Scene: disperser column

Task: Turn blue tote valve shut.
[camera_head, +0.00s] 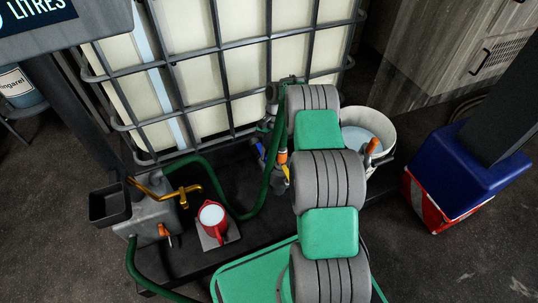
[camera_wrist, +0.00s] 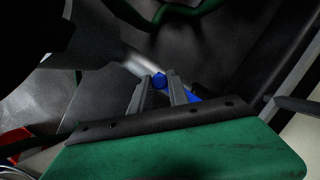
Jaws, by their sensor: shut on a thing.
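The blue tote valve handle (camera_wrist: 160,81) shows in the wrist view between my gripper's two grey fingers (camera_wrist: 159,88). My gripper is shut on it. More of the blue handle shows just right of the fingers. In the head view a small blue part (camera_head: 261,150) shows at the foot of the caged tote (camera_head: 215,75), left of my arm. My arm hides most of the valve and my gripper there.
A green hose (camera_head: 232,212) runs from the tote's foot to a grey box with a brass tap (camera_head: 165,190). A red jug (camera_head: 212,216) stands beside it. A white bucket (camera_head: 384,165) and a blue-and-red cooler (camera_head: 455,180) stand right of my arm.

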